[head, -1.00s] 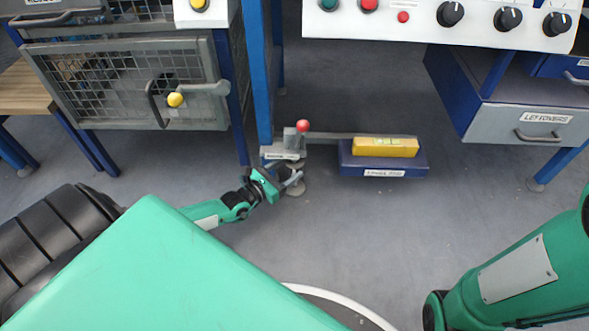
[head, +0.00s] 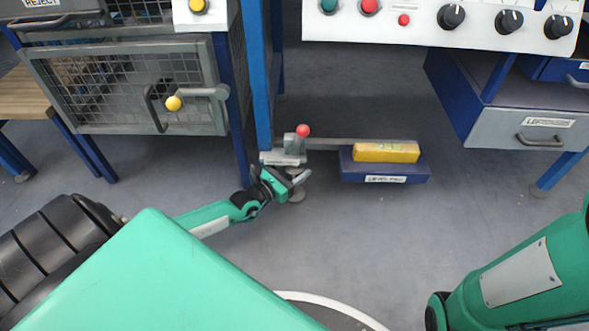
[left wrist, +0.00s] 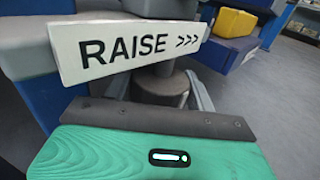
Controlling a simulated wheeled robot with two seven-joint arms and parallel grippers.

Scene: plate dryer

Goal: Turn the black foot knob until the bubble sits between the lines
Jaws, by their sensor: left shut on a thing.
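My left gripper (head: 296,180) is low by the blue bench leg, with its fingers around the dark foot knob. In the left wrist view the knob (left wrist: 160,87) is a dark grey-brown cylinder between the fingers, partly hidden behind a white sign (left wrist: 130,48) reading "RAISE >>>". A yellow spirit level (head: 387,153) lies on a blue block (head: 350,172) to the right of the foot; its corner also shows in the left wrist view (left wrist: 234,22). The greenish vial is too small to tell where the bubble sits. My right gripper is out of view.
A grey bar (head: 328,144) runs from the foot bracket to the level. A red ball (head: 303,131) tops the bracket. A blue leg (head: 260,80) rises just behind my gripper. A mesh cage door (head: 120,85) stands left. Floor in front is clear.

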